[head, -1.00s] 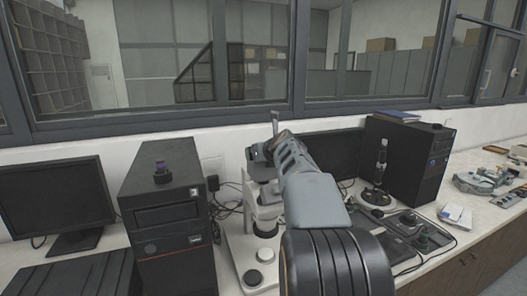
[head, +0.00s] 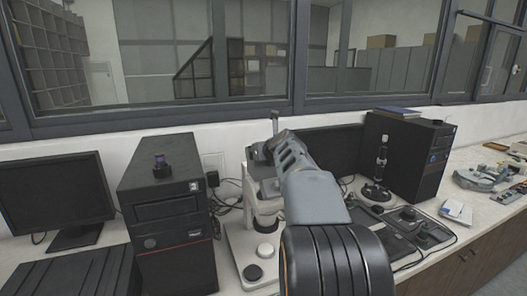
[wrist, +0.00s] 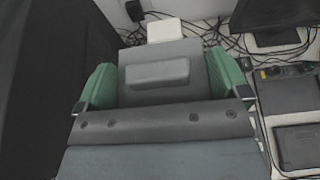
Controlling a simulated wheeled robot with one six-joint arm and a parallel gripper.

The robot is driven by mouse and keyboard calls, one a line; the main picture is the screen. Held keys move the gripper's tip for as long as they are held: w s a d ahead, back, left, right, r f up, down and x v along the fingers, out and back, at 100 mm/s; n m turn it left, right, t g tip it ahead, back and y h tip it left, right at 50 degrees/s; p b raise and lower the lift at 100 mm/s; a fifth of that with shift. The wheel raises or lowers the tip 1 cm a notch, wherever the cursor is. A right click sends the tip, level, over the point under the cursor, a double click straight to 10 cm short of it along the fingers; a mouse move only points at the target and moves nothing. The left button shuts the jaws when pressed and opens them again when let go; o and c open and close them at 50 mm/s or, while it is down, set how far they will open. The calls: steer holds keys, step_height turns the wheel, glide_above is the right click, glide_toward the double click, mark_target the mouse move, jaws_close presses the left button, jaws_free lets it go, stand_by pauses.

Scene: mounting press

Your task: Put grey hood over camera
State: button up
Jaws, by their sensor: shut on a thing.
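My gripper (wrist: 155,86) has green pads on both sides of a grey box-like piece, which I take for the grey hood (wrist: 157,72). It is shut on this piece, which has a raised block on its face. In the head view my arm reaches over the white stand (head: 266,208) on the bench, and the gripper end is mostly hidden behind the arm. I cannot make out the camera; the hood or my arm may cover it. A white square part (wrist: 165,30) shows just beyond the hood in the wrist view. I cannot tell whether the hood touches anything below.
A monitor (head: 333,150), a second tower (head: 412,158) and a small microscope (head: 379,172) stand to the right. Loose cables (wrist: 205,28) lie behind the hood.

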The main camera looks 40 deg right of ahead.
steer(key=o, duration=0.6)
steer(key=b+v, duration=0.1)
steer(key=v, duration=1.2)
steer(key=shift+s+a+r, duration=0.1)
steer(key=shift+s, duration=0.3)
